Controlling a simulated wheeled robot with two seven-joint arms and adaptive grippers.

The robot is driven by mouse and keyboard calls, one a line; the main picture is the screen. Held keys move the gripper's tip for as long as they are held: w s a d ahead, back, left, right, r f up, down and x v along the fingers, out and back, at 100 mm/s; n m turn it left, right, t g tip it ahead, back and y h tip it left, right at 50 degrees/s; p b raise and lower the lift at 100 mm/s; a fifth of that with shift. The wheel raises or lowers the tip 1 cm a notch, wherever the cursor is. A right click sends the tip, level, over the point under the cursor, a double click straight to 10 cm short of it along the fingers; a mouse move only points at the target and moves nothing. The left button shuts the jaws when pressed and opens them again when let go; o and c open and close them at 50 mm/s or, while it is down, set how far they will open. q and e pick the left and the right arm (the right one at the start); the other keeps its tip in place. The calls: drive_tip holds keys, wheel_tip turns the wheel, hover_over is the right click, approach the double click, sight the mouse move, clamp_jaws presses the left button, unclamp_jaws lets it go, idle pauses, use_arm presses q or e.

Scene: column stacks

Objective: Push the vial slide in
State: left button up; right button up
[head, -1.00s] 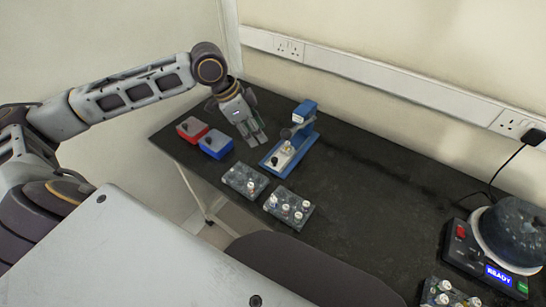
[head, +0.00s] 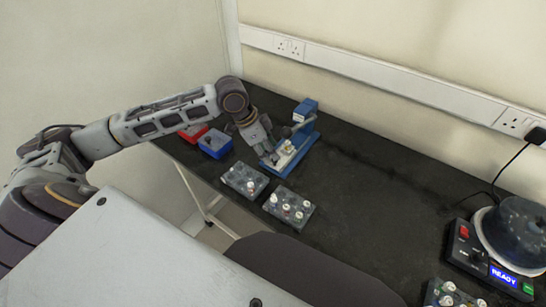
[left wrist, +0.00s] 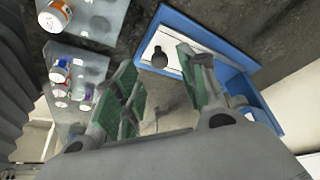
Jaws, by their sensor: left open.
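The blue vial device (head: 304,143) stands on the black table, with a blue upright block (head: 305,109) at its far end. Its white slide (head: 284,161) lies in the blue base and carries a small white-capped vial (head: 289,146). In the left wrist view the white slide (left wrist: 171,28) shows a black knob (left wrist: 160,57) near its end, inside the blue frame (left wrist: 226,45). My left gripper (head: 269,153) is low at the near left end of the device. Its green-padded fingers (left wrist: 160,88) are apart with nothing between them; the knob shows beyond the fingertips. My right gripper is not in view.
Two grey vial racks (head: 244,181) (head: 290,207) stand just in front of the device. A red box (head: 193,131) and a blue box (head: 215,142) sit left of my gripper. A round machine reading READY (head: 512,236) is far right. The table's middle is clear.

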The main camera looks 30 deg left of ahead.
sight(282, 154)
use_arm(q)
drive_tip(key=x, duration=0.3)
drive_tip(key=shift+w+d+f, duration=0.1)
drive_tip(key=shift+f, duration=0.3)
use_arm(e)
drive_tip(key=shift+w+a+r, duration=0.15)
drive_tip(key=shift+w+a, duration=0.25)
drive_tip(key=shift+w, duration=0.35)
use_arm(q)
clamp_jaws()
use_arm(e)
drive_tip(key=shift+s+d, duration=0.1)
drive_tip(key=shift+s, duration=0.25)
